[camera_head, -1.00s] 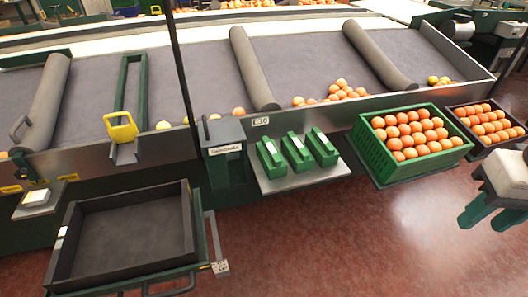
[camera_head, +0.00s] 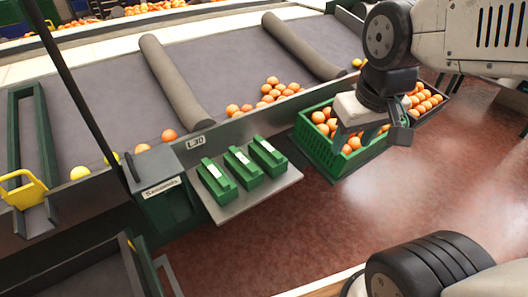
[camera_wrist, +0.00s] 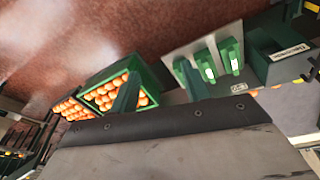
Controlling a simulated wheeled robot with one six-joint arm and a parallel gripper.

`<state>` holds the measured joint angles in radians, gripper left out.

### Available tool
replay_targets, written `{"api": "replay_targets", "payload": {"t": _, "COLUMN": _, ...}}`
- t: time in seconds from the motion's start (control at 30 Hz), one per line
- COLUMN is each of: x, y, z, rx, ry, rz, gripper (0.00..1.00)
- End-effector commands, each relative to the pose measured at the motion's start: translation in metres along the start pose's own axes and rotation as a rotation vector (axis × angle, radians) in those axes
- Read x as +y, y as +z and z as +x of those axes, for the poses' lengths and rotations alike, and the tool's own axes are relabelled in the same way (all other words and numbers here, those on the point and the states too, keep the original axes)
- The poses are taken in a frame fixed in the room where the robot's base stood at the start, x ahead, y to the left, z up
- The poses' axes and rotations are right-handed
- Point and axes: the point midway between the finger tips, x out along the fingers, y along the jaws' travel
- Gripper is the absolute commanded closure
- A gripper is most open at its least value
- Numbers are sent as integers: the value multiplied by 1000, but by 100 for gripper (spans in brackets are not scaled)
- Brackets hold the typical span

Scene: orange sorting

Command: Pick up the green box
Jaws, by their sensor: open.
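Three small green boxes with pale labels stand in a row on a grey shelf: the left one (camera_head: 216,181), the middle one (camera_head: 243,167) and the right one (camera_head: 269,157). A larger green crate (camera_head: 316,152) of oranges stands to their right. My gripper (camera_head: 359,140) is open, in front of the crate in the head view and hiding part of it. In the wrist view, its green fingers (camera_wrist: 157,84) are spread, with the crate (camera_wrist: 149,74) behind the left one. Small green boxes (camera_wrist: 231,56) show right of the fingers. I see nothing between the fingers.
The grey shelf (camera_head: 262,200) juts out from the conveyor side. A dark crate of oranges (camera_head: 437,100) lies beyond my gripper. A grey-green bin (camera_head: 165,200) stands left of the shelf. Red floor (camera_head: 270,245) in front is clear.

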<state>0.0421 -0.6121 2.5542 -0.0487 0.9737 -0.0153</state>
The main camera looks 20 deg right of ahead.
Motion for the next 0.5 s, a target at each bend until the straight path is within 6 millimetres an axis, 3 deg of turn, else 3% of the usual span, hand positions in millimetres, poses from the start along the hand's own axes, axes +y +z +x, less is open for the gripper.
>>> {"api": "replay_targets", "payload": {"t": 0.2, "x": 9, "y": -91, "z": 78, "rx": 185, "ry": 47, "rz": -74, "gripper": 53}}
{"api": "replay_targets", "payload": {"t": 0.4, "x": 8, "y": -155, "z": 152, "rx": 379, "ry": 37, "rz": -157, "gripper": 53}}
{"api": "replay_targets", "payload": {"t": 0.5, "x": 3, "y": -177, "z": 188, "rx": 476, "ry": 12, "rz": -197, "gripper": 53}}
